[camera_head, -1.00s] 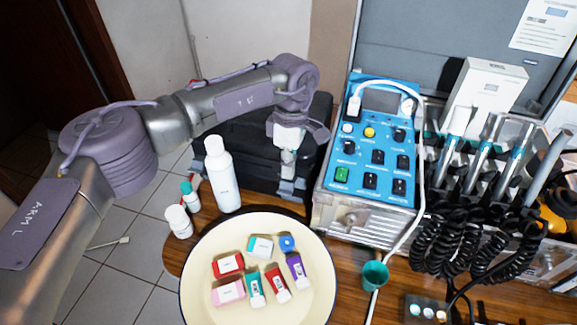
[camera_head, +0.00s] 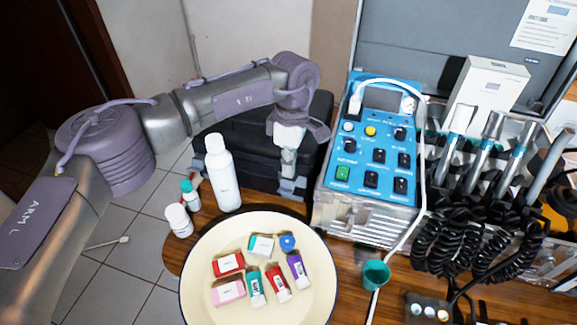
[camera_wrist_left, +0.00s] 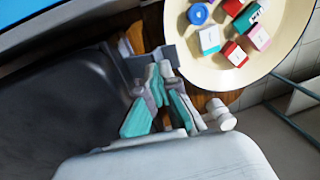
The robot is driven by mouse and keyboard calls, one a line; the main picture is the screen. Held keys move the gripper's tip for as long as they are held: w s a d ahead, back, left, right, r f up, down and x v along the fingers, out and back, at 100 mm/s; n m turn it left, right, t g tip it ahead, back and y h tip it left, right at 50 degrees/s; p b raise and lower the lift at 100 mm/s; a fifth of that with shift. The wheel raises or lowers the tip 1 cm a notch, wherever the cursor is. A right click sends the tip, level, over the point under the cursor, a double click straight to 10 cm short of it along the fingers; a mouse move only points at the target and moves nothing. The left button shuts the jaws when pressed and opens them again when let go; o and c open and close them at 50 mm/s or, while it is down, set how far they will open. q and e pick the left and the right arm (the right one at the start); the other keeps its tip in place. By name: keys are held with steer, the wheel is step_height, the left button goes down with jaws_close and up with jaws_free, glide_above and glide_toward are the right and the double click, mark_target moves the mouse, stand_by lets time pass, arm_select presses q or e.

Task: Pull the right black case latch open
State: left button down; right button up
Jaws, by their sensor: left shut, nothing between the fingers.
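The black case (camera_head: 240,150) stands behind the round tray, left of the blue control unit; its dark side also fills the left of the left wrist view (camera_wrist_left: 65,95). The right latch (camera_head: 292,188) is a grey piece low on the case front, partly hidden by my gripper. It also shows in the left wrist view (camera_wrist_left: 140,64), just beyond the fingertips. My left gripper (camera_head: 289,166) points down at the latch. In the left wrist view its teal-padded fingers (camera_wrist_left: 158,72) are shut and empty, with the tips at or very near the latch; contact is unclear. My right gripper is out of view.
A tall white bottle (camera_head: 223,175) and small bottles (camera_head: 179,220) stand left of the gripper. A cream tray (camera_head: 205,290) with several small boxes lies in front. The blue control unit (camera_head: 372,150) is close on the right. A teal cup (camera_head: 375,274) sits beside the tray.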

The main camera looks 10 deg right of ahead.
arm_select(q)
steer(key=shift+f+b, duration=0.3)
steer(key=shift+s+a+r, duration=0.1)
steer(key=shift+s+r, duration=0.15)
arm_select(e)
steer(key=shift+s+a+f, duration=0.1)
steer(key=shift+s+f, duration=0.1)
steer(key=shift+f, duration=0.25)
arm_select(q)
steer(key=shift+w, duration=0.1)
